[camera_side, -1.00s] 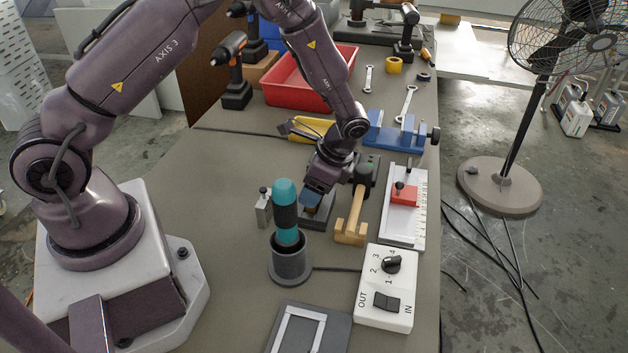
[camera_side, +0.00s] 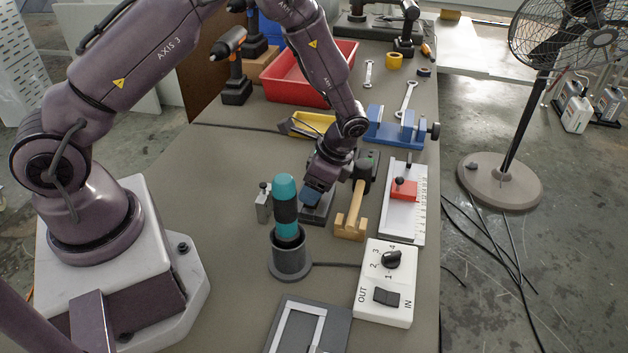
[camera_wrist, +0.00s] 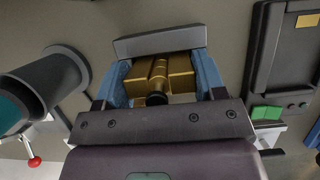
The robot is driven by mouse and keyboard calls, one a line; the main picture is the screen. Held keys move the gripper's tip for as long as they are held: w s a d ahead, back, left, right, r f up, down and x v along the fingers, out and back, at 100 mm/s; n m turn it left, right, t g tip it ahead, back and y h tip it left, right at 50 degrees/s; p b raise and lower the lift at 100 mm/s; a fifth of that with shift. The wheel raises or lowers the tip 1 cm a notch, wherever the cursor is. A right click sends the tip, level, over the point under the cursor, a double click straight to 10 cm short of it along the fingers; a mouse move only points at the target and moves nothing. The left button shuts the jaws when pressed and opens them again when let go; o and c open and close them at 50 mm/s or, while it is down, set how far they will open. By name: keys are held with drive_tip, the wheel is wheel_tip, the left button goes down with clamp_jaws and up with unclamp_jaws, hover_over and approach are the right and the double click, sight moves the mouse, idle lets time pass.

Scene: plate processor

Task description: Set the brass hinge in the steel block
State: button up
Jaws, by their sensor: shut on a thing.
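The brass hinge (camera_wrist: 155,77) shows in the wrist view between the two blue fingers of my gripper (camera_wrist: 160,84), which is shut on it. A dark round pin or knob lies over the hinge's near middle. The steel block (camera_side: 318,216) is the low grey block under my gripper (camera_side: 311,200) in the side view. Its grey edge (camera_wrist: 160,41) seems to show just beyond the hinge in the wrist view. My fingers are down at the block. The hinge is hidden in the side view, and I cannot tell how deep it sits.
A grey cup (camera_side: 291,262) holding a teal-handled tool (camera_side: 285,192) stands close in front of the block. A wooden-handled tool (camera_side: 352,213) lies close on the right. Beyond it is a white slide with a red block (camera_side: 404,189). A white switch box (camera_side: 387,283) is nearer the front.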

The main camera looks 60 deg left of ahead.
drive_tip(key=shift+f, duration=0.25)
drive_tip(key=o, duration=1.3)
drive_tip(key=shift+c, duration=0.2)
drive_tip(key=shift+r, duration=4.05)
